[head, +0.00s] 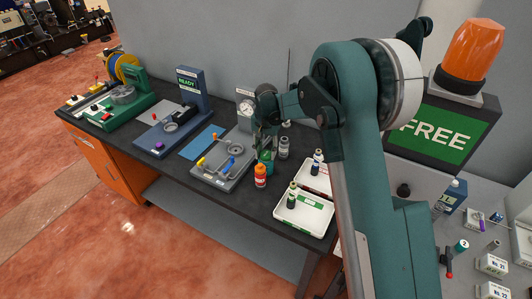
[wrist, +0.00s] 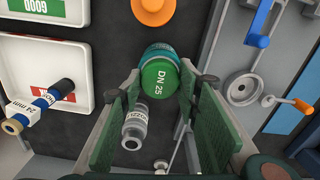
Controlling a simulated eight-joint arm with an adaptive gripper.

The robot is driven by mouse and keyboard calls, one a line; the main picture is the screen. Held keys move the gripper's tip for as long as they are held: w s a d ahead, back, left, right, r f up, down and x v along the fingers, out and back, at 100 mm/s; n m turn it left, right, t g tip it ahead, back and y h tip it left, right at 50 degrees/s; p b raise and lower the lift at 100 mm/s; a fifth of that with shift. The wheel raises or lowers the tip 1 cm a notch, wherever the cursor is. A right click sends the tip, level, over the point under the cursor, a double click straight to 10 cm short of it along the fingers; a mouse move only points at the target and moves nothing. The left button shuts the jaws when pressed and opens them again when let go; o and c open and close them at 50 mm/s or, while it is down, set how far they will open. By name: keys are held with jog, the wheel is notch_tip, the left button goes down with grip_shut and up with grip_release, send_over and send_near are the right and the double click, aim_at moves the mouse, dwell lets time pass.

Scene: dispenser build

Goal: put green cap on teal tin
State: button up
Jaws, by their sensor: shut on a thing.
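The green cap (wrist: 158,77), marked "DN 25", sits between the fingertips of my gripper (wrist: 162,84) in the wrist view. My gripper is shut on it. The teal tin (wrist: 160,50) shows as a teal rim just past the cap's edge. The cap hides most of the tin's top, and I cannot tell whether the two touch. In the head view my gripper (head: 266,138) points down over the teal tin (head: 266,167), which stands on the dark bench between the grey fixture and the white trays.
The grey fixture (head: 208,174) with blue and yellow handles is at left. White trays (head: 316,222) holding bottles are at right.

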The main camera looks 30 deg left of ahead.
aim_at(266, 154)
jog(key=shift+f, duration=0.15)
jog(key=o, duration=0.8)
jog(key=shift+c, duration=0.2)
notch_tip(266, 154, up, 12)
jog(key=shift+r, duration=0.2)
dwell(0.5)
